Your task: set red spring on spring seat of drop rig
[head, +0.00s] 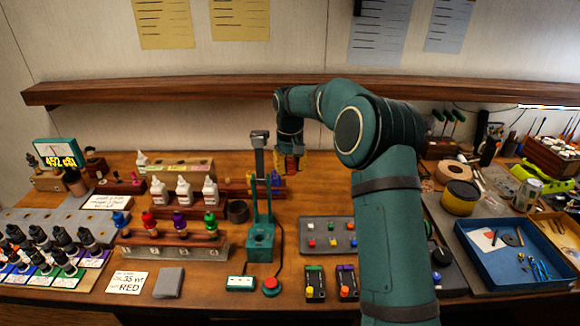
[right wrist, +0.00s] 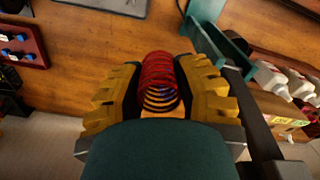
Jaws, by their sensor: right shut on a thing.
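My right gripper (head: 291,162) is shut on a red spring (right wrist: 158,72), held between its yellow fingers in the right wrist view. The coil's far part looks dark or bluish. The spring is too small or hidden to make out in the head view. The teal drop rig (head: 260,240) stands on the bench with two upright posts and a grey column behind. My right gripper is behind and to the right of it, above the bench. The rig's teal frame (right wrist: 210,36) also shows in the wrist view, apart from the spring. I cannot make out the spring seat. My left gripper is not in view.
White bottles (head: 184,192) and a rack of coloured-top shocks (head: 182,226) stand left of the rig. A small parts tray (head: 328,252) lies to its right. A red button (head: 271,285) is in front. A wooden shelf (head: 200,92) runs behind my arm.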

